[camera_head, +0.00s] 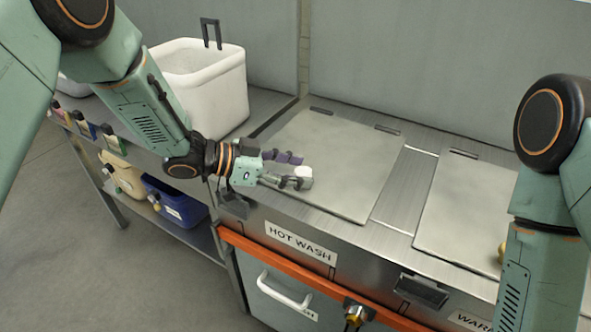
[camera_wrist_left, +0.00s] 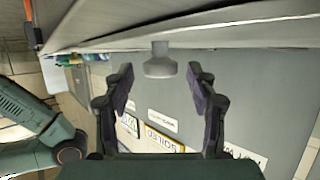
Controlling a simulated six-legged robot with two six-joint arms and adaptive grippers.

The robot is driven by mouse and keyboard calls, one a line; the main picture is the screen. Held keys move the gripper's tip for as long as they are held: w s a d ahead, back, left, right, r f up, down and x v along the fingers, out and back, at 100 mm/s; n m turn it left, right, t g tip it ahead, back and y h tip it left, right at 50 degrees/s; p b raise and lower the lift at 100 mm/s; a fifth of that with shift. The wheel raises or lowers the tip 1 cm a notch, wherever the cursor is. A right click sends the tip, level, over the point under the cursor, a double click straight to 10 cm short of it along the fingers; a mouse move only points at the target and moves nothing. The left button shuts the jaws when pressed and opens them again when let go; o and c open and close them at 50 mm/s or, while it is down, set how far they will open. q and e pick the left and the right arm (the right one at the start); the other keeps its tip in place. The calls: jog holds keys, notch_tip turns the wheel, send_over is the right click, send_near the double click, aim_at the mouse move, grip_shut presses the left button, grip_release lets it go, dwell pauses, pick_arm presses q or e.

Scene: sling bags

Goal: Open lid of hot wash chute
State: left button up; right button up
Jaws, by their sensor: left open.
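The hot wash chute lid (camera_head: 335,150) is a flat grey panel lying closed in the metal counter, behind the HOT WASH label (camera_head: 301,243). A pale knob (camera_head: 303,172) stands near its front left part. My left gripper (camera_head: 300,173) is low over the lid with its fingers open on both sides of the knob. In the left wrist view the knob (camera_wrist_left: 160,65) sits between the spread fingertips (camera_wrist_left: 161,84), with a gap on each side. My right arm shows at the right, but its gripper is not visible.
A second grey lid (camera_head: 465,205) lies to the right, with a brass-coloured knob (camera_head: 502,253) partly behind my right arm. A white bin (camera_head: 205,90) stands left on the counter. An orange rail (camera_head: 300,275) runs along the front. A wall closes the back.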

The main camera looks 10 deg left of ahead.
pick_arm(q)
jog(key=shift+w+d, duration=0.15)
jog(key=shift+d, duration=0.2)
jog(key=shift+a, duration=0.4)
jog(key=c, duration=0.5)
jog(key=shift+d, duration=0.2)
jog(key=c, duration=0.4)
grip_shut()
